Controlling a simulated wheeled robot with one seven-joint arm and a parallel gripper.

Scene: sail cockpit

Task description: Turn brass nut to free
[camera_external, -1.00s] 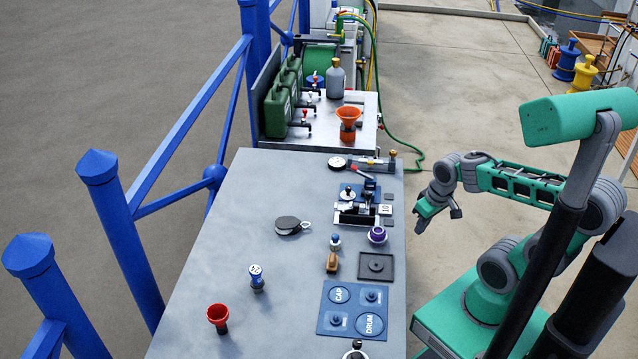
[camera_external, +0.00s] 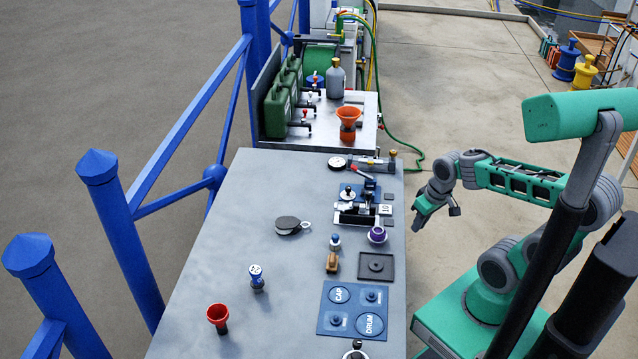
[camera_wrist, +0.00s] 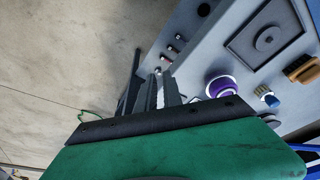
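A small brass-coloured fitting (camera_external: 393,154), which may be the brass nut, sits at the right end of a metal valve assembly with a round gauge (camera_external: 338,163), at the far edge of the bench. It is too small to make out its shape, and I cannot pick it out in the wrist view. My gripper (camera_external: 436,216) hangs beside the bench's right edge, apart from the fitting and nearer the camera. Its fingers appear spread and empty. In the wrist view my gripper (camera_wrist: 153,92) points past the bench edge, with floor beyond.
The bench (camera_external: 240,220) holds a blue-based clamp fixture (camera_external: 357,208), a purple-and-white cup (camera_external: 377,235), a dark square tray (camera_external: 376,279), a wooden-handled brush (camera_external: 332,262) and a blue marked mat (camera_external: 353,296). An orange funnel (camera_external: 348,117) stands beyond. The bench's left part is largely clear.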

